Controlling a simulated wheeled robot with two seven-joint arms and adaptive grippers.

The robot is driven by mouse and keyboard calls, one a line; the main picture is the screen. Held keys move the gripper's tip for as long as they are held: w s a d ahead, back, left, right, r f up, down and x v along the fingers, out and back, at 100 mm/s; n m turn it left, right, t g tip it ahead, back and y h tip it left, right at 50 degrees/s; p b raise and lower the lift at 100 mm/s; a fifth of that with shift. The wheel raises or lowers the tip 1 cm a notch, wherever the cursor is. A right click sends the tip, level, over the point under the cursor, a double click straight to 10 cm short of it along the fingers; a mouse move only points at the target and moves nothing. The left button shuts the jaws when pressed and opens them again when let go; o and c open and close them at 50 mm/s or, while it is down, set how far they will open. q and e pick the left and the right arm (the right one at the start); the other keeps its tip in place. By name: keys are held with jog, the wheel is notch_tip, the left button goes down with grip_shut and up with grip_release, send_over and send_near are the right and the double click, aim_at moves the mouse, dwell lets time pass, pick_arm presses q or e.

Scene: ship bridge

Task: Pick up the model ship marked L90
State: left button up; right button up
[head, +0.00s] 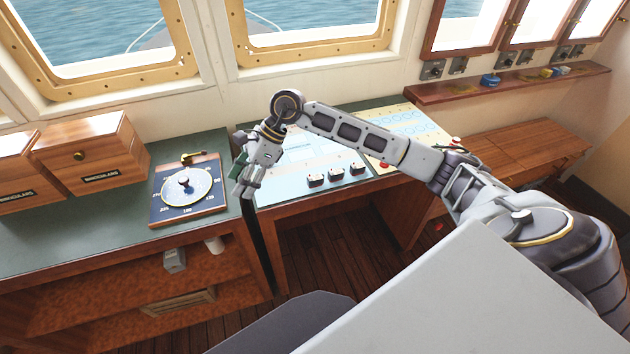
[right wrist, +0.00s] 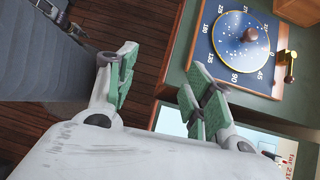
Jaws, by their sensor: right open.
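No marking L90 can be read in either view, and I cannot tell which thing is the model ship. Three small dark pieces with pale faces (head: 336,175) sit in a row on the light console top; they are too small to identify. My right gripper (head: 244,180) hangs over the gap between the green-topped counter and the console, left of these pieces. In the right wrist view its green-padded fingers (right wrist: 162,90) are apart, with nothing between them.
A blue dial board (head: 187,208) with a round disc lies on the green counter (head: 110,215), left of my right gripper. A wall shelf (head: 510,85) holds small blue and yellow items. Wooden floor shows between the furniture.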

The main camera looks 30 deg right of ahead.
jog(key=w+d+h, duration=0.1)
jog(key=d+h, duration=0.3)
jog(key=d, duration=0.5)
jog(key=r+h, duration=0.2)
jog(key=h, duration=0.2)
send_over(308, 179)
jog(key=shift+f+g, duration=0.25)
jog(key=shift+g, duration=0.05)
jog(key=shift+f+p, duration=0.6)
jog(key=shift+f, duration=3.7)
jog(key=shift+f, duration=0.1)
